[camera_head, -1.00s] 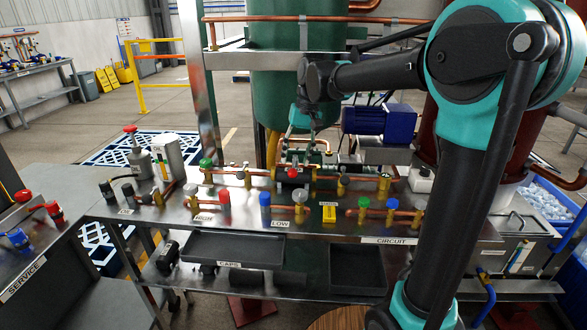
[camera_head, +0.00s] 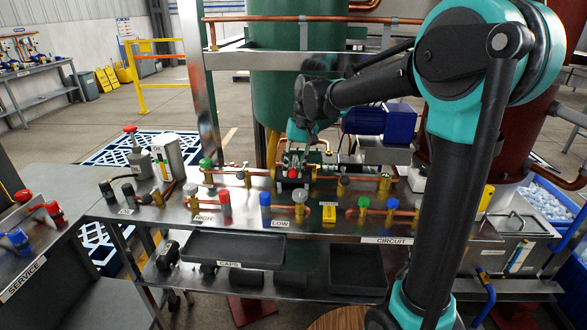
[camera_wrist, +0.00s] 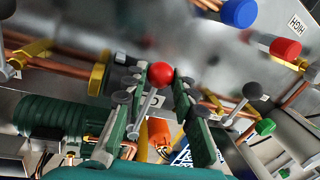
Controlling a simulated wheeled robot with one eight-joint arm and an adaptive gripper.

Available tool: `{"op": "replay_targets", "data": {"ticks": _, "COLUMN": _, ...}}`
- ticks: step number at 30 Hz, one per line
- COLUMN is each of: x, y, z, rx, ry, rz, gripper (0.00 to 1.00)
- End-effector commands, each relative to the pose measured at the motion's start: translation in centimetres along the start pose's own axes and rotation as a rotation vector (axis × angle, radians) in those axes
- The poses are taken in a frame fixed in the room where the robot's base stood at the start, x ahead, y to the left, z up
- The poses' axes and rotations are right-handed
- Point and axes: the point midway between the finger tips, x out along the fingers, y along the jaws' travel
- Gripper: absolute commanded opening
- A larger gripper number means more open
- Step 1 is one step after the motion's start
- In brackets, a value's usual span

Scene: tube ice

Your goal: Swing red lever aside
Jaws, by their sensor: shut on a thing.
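The red lever, a red ball (camera_wrist: 161,75) on a thin silver rod, shows in the wrist view between the two green fingers of my gripper (camera_wrist: 158,90). The fingers stand on either side of the lever and are shut on it; the exact contact on the rod is hard to make out. In the head view my gripper (camera_head: 297,155) points down over the back row of the bench, and the red knob (camera_head: 292,173) shows just below it. The lever's base is mostly hidden by the fingers.
Copper pipes and several valves with blue (camera_head: 265,199), red (camera_head: 224,197) and green (camera_head: 206,163) knobs stand close around on the bench. A blue motor (camera_head: 380,121) sits behind to the right. Dark trays (camera_head: 233,249) lie on the shelf below.

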Motion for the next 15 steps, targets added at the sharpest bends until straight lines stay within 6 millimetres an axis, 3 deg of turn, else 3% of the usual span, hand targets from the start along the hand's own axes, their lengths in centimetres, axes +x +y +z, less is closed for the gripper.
{"op": "replay_targets", "data": {"ticks": 15, "x": 0.03, "y": -0.25, "z": -0.04, "rx": 0.023, "ry": 0.004, "rz": 0.0, "gripper": 0.0}}
